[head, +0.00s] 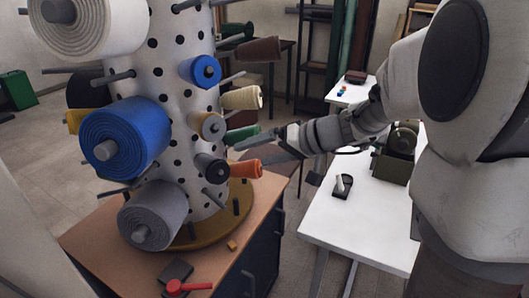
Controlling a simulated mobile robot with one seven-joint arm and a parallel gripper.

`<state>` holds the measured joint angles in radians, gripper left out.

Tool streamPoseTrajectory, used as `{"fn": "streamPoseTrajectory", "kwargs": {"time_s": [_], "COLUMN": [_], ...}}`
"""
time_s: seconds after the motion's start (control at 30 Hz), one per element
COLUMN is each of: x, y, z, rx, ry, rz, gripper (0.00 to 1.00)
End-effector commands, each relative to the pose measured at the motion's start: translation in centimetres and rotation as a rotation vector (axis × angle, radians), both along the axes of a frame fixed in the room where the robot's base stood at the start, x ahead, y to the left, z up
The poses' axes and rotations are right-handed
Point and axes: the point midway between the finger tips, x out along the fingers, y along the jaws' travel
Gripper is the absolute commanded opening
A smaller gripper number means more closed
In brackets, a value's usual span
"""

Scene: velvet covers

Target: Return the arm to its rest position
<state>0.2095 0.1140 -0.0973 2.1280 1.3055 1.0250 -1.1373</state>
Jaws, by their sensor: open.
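My arm (345,127) reaches in from the right side of the head view, over the gap between the spool stand and the white table. My gripper (252,152) points left at the stand. Its two dark fingers are apart, and I see nothing held between them. An orange spool (244,170) sits on a peg just below and left of the fingertips. A dark green spool (240,135) is just above them. Whether a finger touches either spool I cannot tell.
The white perforated stand (168,62) carries several spools on pegs, including a large blue one (122,140). It stands on a brown-topped cabinet (100,250). A white table (345,225) bears a small dark tool (343,186) and a green machine (395,160).

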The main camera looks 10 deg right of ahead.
Motion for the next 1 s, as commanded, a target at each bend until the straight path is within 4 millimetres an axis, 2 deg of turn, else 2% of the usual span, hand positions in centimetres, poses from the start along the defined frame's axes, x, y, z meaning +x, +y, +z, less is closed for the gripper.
{"fn": "streamPoseTrajectory", "kwargs": {"time_s": [0.13, 0.27, 0.37, 0.57, 0.8, 1.0], "x": [-0.7, -2.2, -4.9, -12.1, -19.0, -22.2], "y": [-0.9, -0.4, 0.7, 1.6, -0.6, -3.4], "z": [0.7, 1.1, 1.3, 1.0, 0.3, 0.3], "rx": [-0.001, -0.027, -0.083, -0.28, -0.551, -0.726], "ry": [0.0, 0.023, 0.07, 0.177, 0.22, 0.18], "rz": [-0.001, 0.019, 0.049, 0.07, -0.013, -0.132], "gripper": [1.0, 1.0, 1.0, 1.0, 1.0, 1.0]}}
